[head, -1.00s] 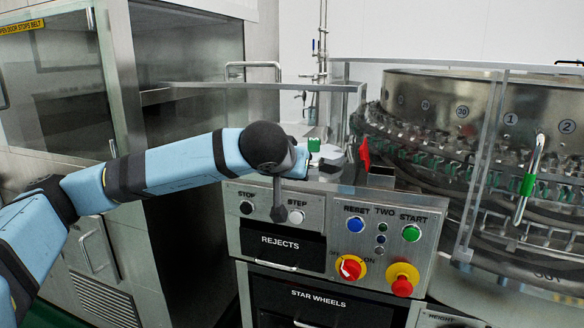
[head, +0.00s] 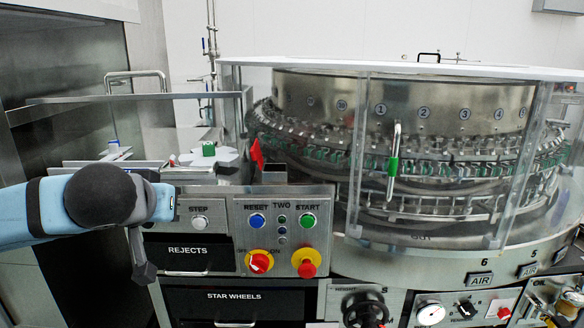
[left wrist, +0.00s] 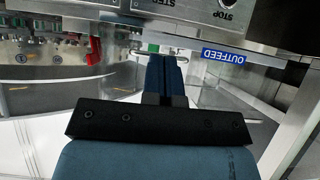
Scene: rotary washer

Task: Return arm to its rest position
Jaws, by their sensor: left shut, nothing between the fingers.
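My left arm (head: 40,210) comes in from the left in the head view, at the height of the control panel. Its black wrist joint (head: 100,195) is in front of the panel's left end and hides part of it. In the left wrist view my left gripper (left wrist: 164,62) has its two dark blue fingers together, with nothing between them. The fingers appear near the front of the machine, beside a blue OUTFEED label (left wrist: 225,57) seen upside down. I cannot tell whether they touch anything. My right gripper is not in view.
The control panel (head: 325,235) has STEP, RESET and START buttons and two red-and-yellow controls. A steel rail (head: 140,97) runs behind the arm.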

